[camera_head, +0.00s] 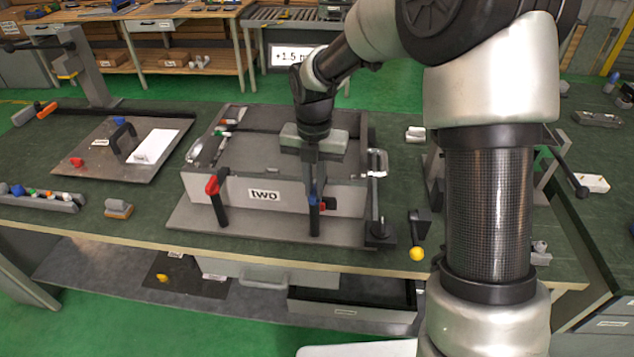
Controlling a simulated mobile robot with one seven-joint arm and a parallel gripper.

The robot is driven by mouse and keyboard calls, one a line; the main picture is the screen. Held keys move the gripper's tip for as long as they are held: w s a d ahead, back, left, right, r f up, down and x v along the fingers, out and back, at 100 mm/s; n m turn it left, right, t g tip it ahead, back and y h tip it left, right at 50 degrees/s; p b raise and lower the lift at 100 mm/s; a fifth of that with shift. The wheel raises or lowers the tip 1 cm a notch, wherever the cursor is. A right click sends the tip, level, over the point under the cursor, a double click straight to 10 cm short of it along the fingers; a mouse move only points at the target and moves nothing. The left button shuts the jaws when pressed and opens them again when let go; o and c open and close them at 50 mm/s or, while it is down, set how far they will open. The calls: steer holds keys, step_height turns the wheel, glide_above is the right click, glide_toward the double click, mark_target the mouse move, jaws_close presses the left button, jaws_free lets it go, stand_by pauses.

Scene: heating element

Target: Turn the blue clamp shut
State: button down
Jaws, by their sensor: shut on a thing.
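The blue clamp (314,204) is at the front right of the grey box fixture (230,185) labelled "two". Its dark post stands upright on the fixture's base plate, and its blue top is partly hidden by my gripper. My gripper (314,190) points down over the front wall of the box and is shut on the blue clamp. The exact finger contact is too small to see. A red clamp (212,186) stands on its own dark post at the front left of the same box.
A yellow-knobbed lever (416,253) is at the table's front edge, right of the fixture. A plate with a black handle (122,138) lies to the left. A tray of small parts (40,200) is at far left. My arm hides part of the right side.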

mark_target(314, 191)
steer(key=shift+n+p, duration=0.45)
steer(key=shift+n, duration=0.35)
steer(key=c, duration=1.8)
jaws_free()
steer(key=shift+r, duration=0.1)
step_height(314, 191, up, 17)
steer(key=shift+r+p, duration=0.15)
steer(key=shift+p, duration=0.25)
